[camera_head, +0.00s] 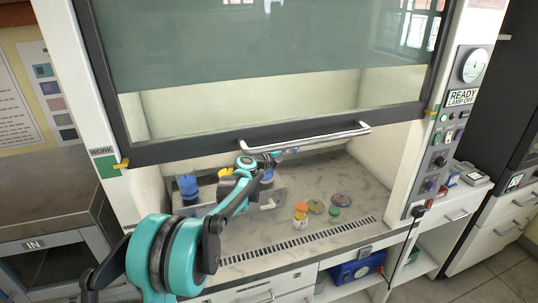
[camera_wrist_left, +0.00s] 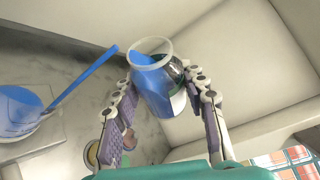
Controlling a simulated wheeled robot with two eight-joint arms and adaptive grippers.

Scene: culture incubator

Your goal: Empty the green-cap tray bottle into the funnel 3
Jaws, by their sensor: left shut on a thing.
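In the left wrist view my left gripper (camera_wrist_left: 162,82) is shut on a clear bottle (camera_wrist_left: 152,58) with a pale open rim and blue liquid inside. The bottle is tilted, its mouth away from the palm. A blue streak (camera_wrist_left: 80,82), looking like poured liquid, runs from near the mouth to a round, pale-rimmed vessel (camera_wrist_left: 18,137) with blue inside, likely a funnel. Its number cannot be read. In the head view my left arm reaches under the sash; the gripper and held bottle are hard to make out. A green cap (camera_head: 334,211) lies on the worktop. My right gripper is not in view.
The glass sash with its handle (camera_head: 305,137) hangs above the opening. A blue-topped container (camera_head: 187,187) stands at the left inside. An orange-capped container (camera_head: 300,213) and two round dishes (camera_head: 316,206) (camera_head: 340,198) sit near the front vent slots.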

